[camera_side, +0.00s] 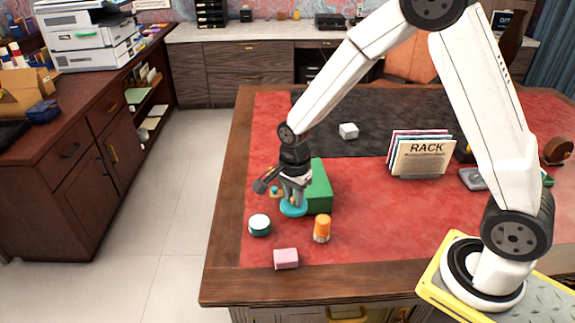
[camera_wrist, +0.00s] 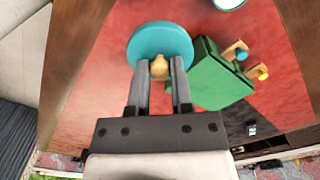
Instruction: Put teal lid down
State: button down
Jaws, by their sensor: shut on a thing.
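The teal lid (camera_side: 293,210) is a round disc under my gripper (camera_side: 294,199) in the side view. In the wrist view the teal lid (camera_wrist: 148,43) has a tan knob (camera_wrist: 160,67), and my gripper (camera_wrist: 160,78) is shut on that knob. The lid looks roughly level and is low over the red desk top, just left of the green box. I cannot tell whether its underside touches the desk.
The green box (camera_side: 320,190) is close beside the lid; it also shows in the wrist view (camera_wrist: 215,85). A white-topped teal jar (camera_side: 260,224), an orange bottle (camera_side: 322,229) and a pink block (camera_side: 286,259) stand nearer the front. The rack (camera_side: 420,160) is further right.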

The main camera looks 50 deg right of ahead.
jog(key=w+d+f, duration=0.3)
jog(key=w+d, duration=0.2)
jog(key=w, duration=0.4)
jog(key=shift+w, duration=0.2)
jog(key=shift+w, duration=0.1)
send_over(250, 197)
jog(key=shift+s+f, duration=0.2)
jog(key=shift+f, duration=4.45)
jog(key=shift+w+f, duration=0.1)
jog(key=shift+f, duration=0.05)
jog(key=shift+f, duration=1.6)
jog(key=shift+f, duration=0.15)
